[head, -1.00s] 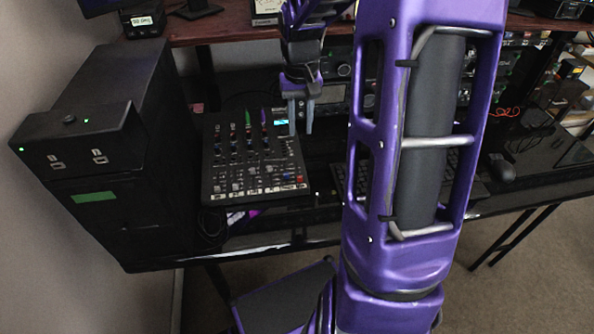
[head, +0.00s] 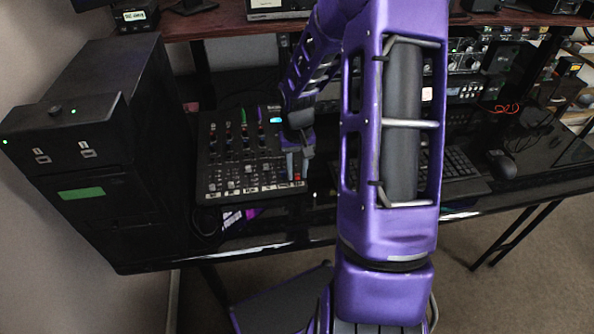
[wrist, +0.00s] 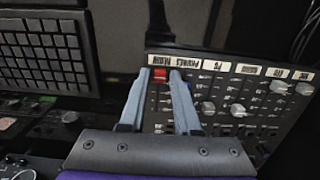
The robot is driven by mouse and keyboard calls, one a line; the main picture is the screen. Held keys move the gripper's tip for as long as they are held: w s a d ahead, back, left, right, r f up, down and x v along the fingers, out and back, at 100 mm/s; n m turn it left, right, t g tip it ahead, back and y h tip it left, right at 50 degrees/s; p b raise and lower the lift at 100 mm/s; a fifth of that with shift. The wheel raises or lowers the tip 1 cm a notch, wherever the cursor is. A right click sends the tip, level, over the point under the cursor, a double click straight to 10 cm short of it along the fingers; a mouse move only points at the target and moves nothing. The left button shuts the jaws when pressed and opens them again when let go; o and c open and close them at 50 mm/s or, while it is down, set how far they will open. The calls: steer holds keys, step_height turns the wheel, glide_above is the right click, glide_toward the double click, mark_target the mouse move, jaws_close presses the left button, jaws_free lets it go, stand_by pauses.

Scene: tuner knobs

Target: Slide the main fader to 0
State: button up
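The mixer (head: 215,165) is a dark panel with several rows of knobs and faders, next to the large black case. The main fader has a red cap (head: 298,178) at the mixer's front right corner. In the wrist view the red cap (wrist: 160,75) sits by an upside-down label that seems to read MAIN, at the end of its track. My gripper (head: 298,174) points down over that corner. In the wrist view its two grey-blue fingers (wrist: 160,73) are apart, one on either side of the red cap. I cannot tell whether either finger touches it.
Other pale fader caps (wrist: 208,108) stand beside the main fader. The black case (head: 120,190) rises left of the mixer. A keyboard (wrist: 42,48) lies on the desk on the mixer's other side. The desk's glossy front edge (head: 250,250) runs below the mixer.

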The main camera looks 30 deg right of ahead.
steer(key=shift+c, duration=0.3)
jaws_close()
stand_by(1.2)
